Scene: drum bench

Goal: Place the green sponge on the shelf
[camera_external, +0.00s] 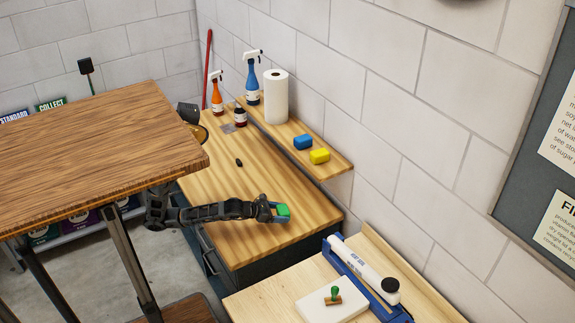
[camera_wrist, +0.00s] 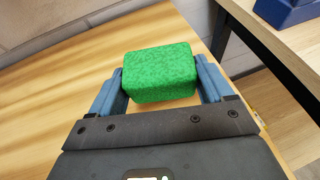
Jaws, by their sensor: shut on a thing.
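The green sponge (camera_wrist: 160,73) is a small block held between the two blue fingers of my gripper (camera_wrist: 160,85) in the wrist view. In the external view the green sponge (camera_external: 283,210) shows at the end of my gripper (camera_external: 279,212), over the right front part of the wooden bench top. I cannot tell whether it touches the bench. The wooden shelf (camera_external: 338,170) runs along the wall behind the bench. A blue sponge (camera_external: 303,142) and a yellow sponge (camera_external: 319,156) lie on its right part.
On the shelf stand a paper towel roll (camera_external: 276,97) and a blue spray bottle (camera_external: 252,85). An orange spray bottle (camera_external: 217,96) and a dark bottle (camera_external: 240,116) stand near its left end. A small dark object (camera_external: 239,162) lies on the bench. The shelf's right end is bare.

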